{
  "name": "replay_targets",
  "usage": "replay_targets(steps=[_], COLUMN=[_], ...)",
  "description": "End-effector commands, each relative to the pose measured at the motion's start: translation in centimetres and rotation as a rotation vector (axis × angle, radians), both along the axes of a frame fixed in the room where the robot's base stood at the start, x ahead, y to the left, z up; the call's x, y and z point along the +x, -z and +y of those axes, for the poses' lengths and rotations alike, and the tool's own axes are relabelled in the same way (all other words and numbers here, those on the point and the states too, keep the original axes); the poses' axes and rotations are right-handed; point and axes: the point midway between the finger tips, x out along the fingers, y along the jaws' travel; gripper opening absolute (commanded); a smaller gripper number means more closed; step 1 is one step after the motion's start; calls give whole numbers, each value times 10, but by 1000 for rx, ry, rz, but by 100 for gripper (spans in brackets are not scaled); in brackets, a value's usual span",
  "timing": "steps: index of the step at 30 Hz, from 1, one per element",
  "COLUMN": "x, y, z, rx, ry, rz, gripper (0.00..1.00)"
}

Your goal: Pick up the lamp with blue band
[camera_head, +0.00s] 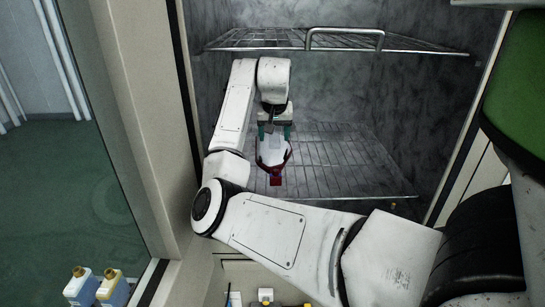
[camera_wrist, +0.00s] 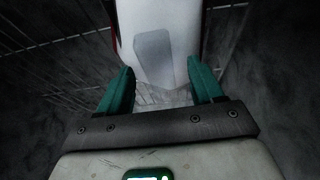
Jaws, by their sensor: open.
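A white tail lamp with red edges (camera_head: 276,180) lies on the lower wire rack inside a dark chamber. In the wrist view the lamp (camera_wrist: 158,20) shows as a white body with a grey patch and a thin red edge at left. No blue band can be made out on it. My gripper (camera_head: 274,132) is at the lamp's far end, with its green fingers apart. In the wrist view the open fingers of my gripper (camera_wrist: 160,78) stand on either side of the lamp's near end, with a gap on each side. The jaws hold nothing.
The lower wire rack (camera_head: 345,165) has free room right of the lamp. An upper wire rack (camera_head: 420,46) with a raised bar hangs above my gripper. The chamber's left frame (camera_head: 150,120) is close to my arm. Bottles (camera_head: 80,287) stand outside at lower left.

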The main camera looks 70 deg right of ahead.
Motion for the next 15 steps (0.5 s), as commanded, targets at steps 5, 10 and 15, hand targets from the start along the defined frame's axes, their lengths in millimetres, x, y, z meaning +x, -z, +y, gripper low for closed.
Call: replay_targets(steps=[5, 10, 15], x=[0, 0, 0], y=[2, 2, 2], z=[-1, -1, -1], rx=[0, 0, 0], ry=[1, 1, 1], rz=[0, 0, 0], gripper=[66, 65, 49])
